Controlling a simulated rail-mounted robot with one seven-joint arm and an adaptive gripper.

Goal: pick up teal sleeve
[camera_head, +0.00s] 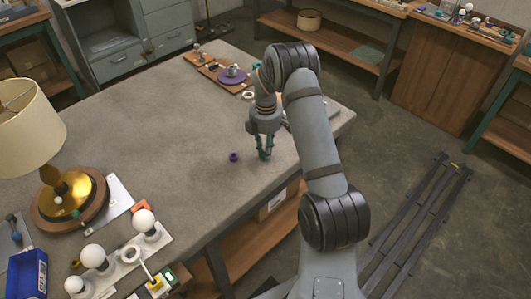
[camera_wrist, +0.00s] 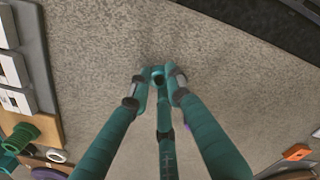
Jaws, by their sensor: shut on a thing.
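The teal sleeve (camera_wrist: 158,72) is a small ring-like piece with a dark opening, seen between my fingertips in the wrist view. My gripper (camera_wrist: 158,82) has teal fingers with grey bands near the tips, and they are closed on the sleeve. In the head view my gripper (camera_head: 265,154) points down over the right part of the grey table (camera_head: 190,120). The sleeve cannot be told apart from the teal fingers there. I cannot tell whether the sleeve touches the table.
A small purple piece (camera_head: 234,157) lies just left of my gripper. A wooden board with a purple disc (camera_head: 233,76) and a white ring (camera_head: 248,95) are farther back. A lamp (camera_head: 60,180) and a bulb rack (camera_head: 122,259) stand at left. The table's middle is clear.

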